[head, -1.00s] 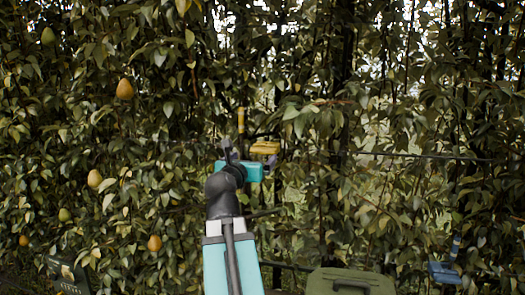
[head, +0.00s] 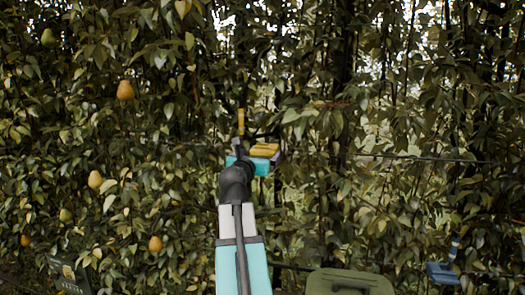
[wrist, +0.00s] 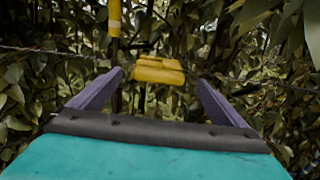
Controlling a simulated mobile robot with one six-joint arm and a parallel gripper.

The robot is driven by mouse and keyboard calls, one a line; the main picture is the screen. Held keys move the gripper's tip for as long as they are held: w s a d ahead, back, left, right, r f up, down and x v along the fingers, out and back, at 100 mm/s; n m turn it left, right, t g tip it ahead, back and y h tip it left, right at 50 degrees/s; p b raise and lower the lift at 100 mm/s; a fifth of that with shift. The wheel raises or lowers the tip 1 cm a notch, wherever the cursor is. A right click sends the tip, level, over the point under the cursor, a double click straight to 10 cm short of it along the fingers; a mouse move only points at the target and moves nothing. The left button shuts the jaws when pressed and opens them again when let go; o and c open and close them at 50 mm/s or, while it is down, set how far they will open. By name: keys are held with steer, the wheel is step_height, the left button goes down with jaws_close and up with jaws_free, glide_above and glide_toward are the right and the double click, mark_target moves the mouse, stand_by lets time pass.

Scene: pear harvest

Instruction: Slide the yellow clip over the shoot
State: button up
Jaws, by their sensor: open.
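The yellow clip (head: 264,150) sits in front of the foliage near the centre of the head view. In the wrist view the clip (wrist: 158,70) lies ahead, between and around the tips of my gripper (wrist: 160,80). Its two purple fingers are spread open and no contact with the clip is visible. In the head view my gripper (head: 258,161) is mostly hidden behind its teal body, just below the clip. A thin upright with a yellow band (head: 241,122) stands left of the clip, also in the wrist view (wrist: 114,18). I cannot tell whether it is the shoot.
A horizontal wire (head: 420,156) crosses the foliage. A blue clip (head: 443,272) sits low at the right by a blue-banded upright (head: 455,248). An olive box (head: 350,281) stands at the bottom. Pears (head: 125,90) hang at the left. Leaves crowd around the gripper.

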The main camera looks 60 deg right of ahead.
mark_target(262, 152)
steer(key=shift+p+x, duration=0.7)
steer(key=shift+x, duration=2.5)
steer(key=c, duration=1.5)
